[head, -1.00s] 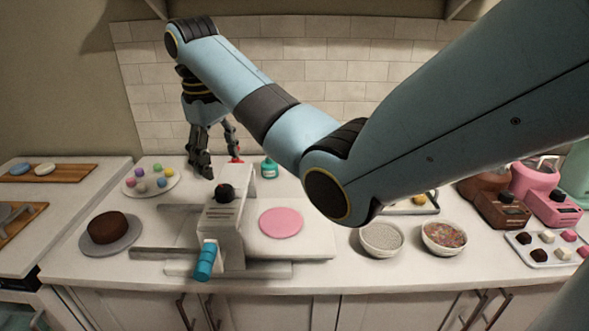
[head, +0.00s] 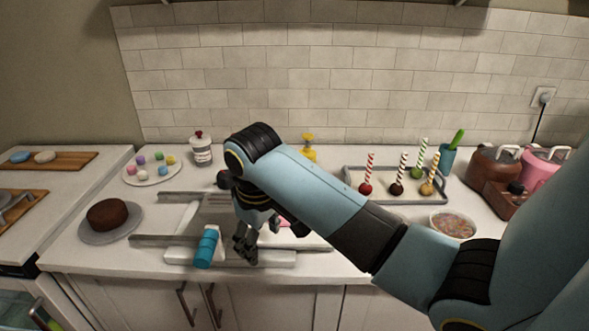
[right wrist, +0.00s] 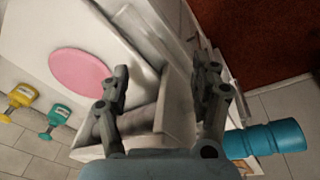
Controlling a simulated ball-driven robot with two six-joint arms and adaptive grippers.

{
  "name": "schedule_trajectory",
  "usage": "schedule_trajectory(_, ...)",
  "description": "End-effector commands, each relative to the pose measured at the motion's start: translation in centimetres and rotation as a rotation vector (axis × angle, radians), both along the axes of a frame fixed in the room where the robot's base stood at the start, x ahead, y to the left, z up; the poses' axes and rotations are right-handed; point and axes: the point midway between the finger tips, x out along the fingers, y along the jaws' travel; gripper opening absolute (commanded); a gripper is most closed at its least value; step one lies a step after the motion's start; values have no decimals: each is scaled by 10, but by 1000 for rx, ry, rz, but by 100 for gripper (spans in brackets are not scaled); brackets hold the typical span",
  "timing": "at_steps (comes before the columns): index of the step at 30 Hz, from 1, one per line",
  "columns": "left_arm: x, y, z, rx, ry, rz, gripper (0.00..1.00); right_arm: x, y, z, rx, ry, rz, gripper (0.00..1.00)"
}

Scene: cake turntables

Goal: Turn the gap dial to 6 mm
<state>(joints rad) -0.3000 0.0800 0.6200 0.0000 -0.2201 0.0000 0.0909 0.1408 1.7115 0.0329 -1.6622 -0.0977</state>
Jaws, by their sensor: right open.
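The white rolling machine (head: 280,259) stands at the front of the counter, largely hidden behind my right arm. Its black gap dial (head: 222,179) shows just left of my wrist; its setting cannot be read. The teal handle (head: 208,247) is at the machine's front, and it also shows in the right wrist view (right wrist: 270,140). My right gripper (head: 257,243) points down at the machine's front, right of the handle. In the right wrist view its fingers (right wrist: 164,86) are apart and empty, with the roller area beyond. The dial is not identifiable there. My left gripper is out of view.
A pink disc (right wrist: 80,72) lies on the machine's bed. A brown cake (head: 107,213) on a grey turntable stands left. A plate of coloured balls (head: 152,172) and a jar (head: 201,151) stand behind. A tray of striped sticks (head: 397,184) and a sprinkle bowl (head: 453,224) are right.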

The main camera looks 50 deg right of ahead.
Motion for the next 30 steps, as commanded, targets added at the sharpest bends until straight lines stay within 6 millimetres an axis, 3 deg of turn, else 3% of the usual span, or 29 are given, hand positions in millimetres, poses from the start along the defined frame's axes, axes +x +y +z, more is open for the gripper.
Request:
schedule_trajectory(3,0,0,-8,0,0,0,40,-15,2,-26,2,-5,-3,64)
schedule_trajectory(18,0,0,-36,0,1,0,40,-75,7,-116,11,-39,-14,64)
schedule_trajectory(24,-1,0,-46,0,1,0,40,-85,7,-149,14,-38,-18,64)
schedule_trajectory(30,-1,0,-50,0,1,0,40,-90,6,-163,14,-41,-20,64)
